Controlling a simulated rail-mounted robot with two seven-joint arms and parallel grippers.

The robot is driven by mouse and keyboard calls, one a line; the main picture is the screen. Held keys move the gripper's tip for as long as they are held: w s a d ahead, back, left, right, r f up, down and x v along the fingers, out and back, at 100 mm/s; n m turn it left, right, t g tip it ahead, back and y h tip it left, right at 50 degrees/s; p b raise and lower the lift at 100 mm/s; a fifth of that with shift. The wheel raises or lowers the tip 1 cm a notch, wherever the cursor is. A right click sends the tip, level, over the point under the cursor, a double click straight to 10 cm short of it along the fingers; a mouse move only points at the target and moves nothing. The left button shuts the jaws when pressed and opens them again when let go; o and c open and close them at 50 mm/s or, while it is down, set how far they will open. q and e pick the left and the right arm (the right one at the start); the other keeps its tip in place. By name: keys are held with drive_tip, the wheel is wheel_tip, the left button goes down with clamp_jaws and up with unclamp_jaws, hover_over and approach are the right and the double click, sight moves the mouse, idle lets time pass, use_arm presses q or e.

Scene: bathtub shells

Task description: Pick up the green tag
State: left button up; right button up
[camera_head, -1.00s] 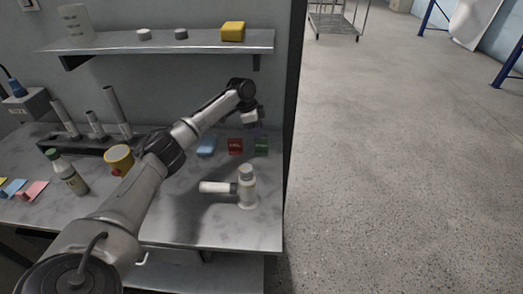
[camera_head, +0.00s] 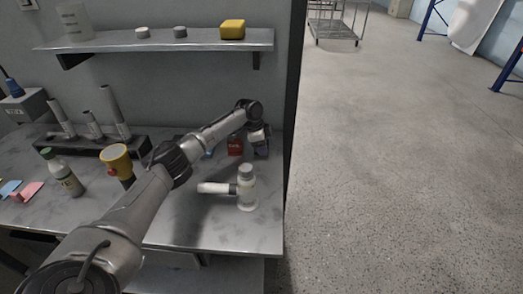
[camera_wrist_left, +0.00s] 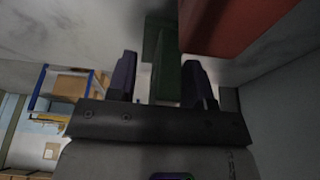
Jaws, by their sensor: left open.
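The green tag (camera_wrist_left: 168,76) stands between the two dark fingers of my left gripper (camera_wrist_left: 160,80) in the left wrist view. The fingers are apart, one on each side of it, with a visible gap at the left finger; contact at the right finger is unclear. In the head view my left gripper (camera_head: 261,150) is low over the back right of the bench and hides nearly all of the green tag. My right gripper is not in view.
A red tag (camera_head: 235,146) stands just left of the gripper, and shows close by in the wrist view (camera_wrist_left: 225,22). A white bottle (camera_head: 246,190) and a white cylinder (camera_head: 213,188) are in front. A shelf (camera_head: 150,42) with a yellow block (camera_head: 232,30) hangs above.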

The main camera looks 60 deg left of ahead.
use_arm(q)
drive_tip(key=shift+a+r, duration=0.1)
drive_tip(key=shift+c, duration=0.4)
clamp_jaws()
